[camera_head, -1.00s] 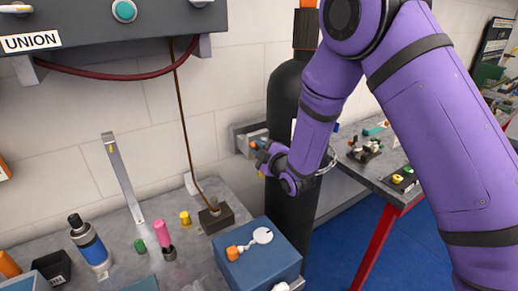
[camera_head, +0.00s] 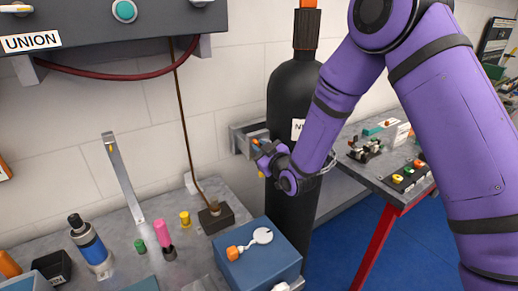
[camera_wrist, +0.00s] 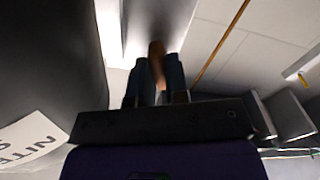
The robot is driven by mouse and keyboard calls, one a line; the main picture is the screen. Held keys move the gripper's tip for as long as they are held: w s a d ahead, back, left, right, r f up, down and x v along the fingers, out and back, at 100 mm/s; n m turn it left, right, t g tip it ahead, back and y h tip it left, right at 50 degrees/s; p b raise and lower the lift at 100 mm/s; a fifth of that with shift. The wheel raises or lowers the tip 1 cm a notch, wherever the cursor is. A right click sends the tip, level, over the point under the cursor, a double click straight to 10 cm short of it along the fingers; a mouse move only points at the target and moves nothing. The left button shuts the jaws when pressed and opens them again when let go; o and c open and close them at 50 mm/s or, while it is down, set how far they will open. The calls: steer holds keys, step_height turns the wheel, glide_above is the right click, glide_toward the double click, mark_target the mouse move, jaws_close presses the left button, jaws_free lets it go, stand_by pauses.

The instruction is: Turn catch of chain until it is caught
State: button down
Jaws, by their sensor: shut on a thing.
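The tall black cylinder (camera_head: 288,215) stands upright against the wall, with a grey wall bracket (camera_head: 238,138) on its left side. Part of the chain (camera_head: 329,160) shows around the cylinder, at the right of my wrist. My gripper (camera_head: 260,150) is at the bracket, left of the cylinder. In the wrist view, the two dark fingers of my gripper (camera_wrist: 157,88) are shut on an orange-brown piece, the catch (camera_wrist: 157,60). The fingers hide part of it. I cannot tell whether the chain is caught.
A blue box (camera_head: 262,268) with an orange-ended tool on it stands on the workbench (camera_head: 205,262) at the front. Several small parts and a bottle (camera_head: 92,246) stand to its left. Another bench (camera_head: 372,178) with red legs is behind the cylinder at the right.

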steer(key=shift+f, duration=0.1)
steer(key=m, duration=0.4)
steer(key=c, duration=1)
jaws_free()
steer(key=shift+s+d, duration=0.1)
steer(key=v, duration=0.6)
steer(key=shift+s+d, duration=0.25)
steer(key=shift+s, duration=0.05)
